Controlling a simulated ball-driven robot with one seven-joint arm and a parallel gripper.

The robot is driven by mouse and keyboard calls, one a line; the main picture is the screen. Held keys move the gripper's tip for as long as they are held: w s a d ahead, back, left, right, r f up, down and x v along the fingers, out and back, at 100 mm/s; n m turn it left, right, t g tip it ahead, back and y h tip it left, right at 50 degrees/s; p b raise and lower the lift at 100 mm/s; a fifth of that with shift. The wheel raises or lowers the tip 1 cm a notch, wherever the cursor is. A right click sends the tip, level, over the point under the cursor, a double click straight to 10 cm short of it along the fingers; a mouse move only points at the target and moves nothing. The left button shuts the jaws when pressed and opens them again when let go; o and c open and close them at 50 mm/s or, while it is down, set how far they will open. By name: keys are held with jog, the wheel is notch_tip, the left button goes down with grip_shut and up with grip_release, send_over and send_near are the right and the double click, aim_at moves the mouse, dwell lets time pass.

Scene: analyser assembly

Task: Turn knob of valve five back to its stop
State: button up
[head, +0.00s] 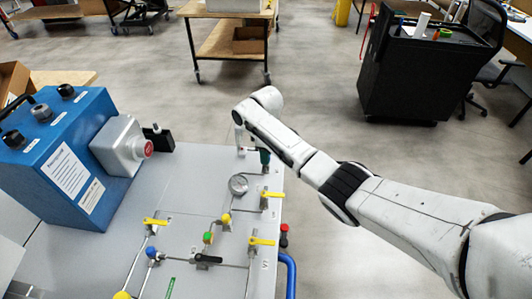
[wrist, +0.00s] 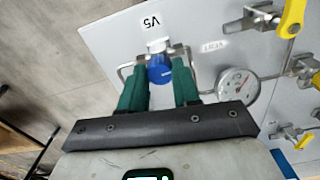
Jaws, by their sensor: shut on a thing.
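The blue knob of valve five (wrist: 160,68) sits between the two green fingers of my gripper (wrist: 160,75) in the wrist view. The gripper is shut on it, with one finger at each side. A white V5 label (wrist: 152,22) is on the grey panel (wrist: 115,35) just beyond the knob. In the head view my gripper (head: 263,156) is at the panel's far right corner, where one green finger shows. The knob itself cannot be made out there.
A round gauge (wrist: 237,84) is right of the knob; it also shows in the head view (head: 238,184). Several yellow-handled valves, one with its handle (wrist: 292,18) near, and thin pipes stand on the panel. A blue box (head: 65,155) stands at the left. Open floor lies beyond the panel.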

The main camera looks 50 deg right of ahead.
jog(key=m+p, duration=0.1)
jog(key=m, duration=0.8)
jog(key=shift+p, duration=0.4)
jog(key=m, duration=0.9)
jog(key=shift+m, duration=0.3)
jog(key=o, duration=1.1)
jog(key=shift+c, duration=0.2)
notch_tip(320, 180, up, 11)
jog(key=shift+b, duration=0.45)
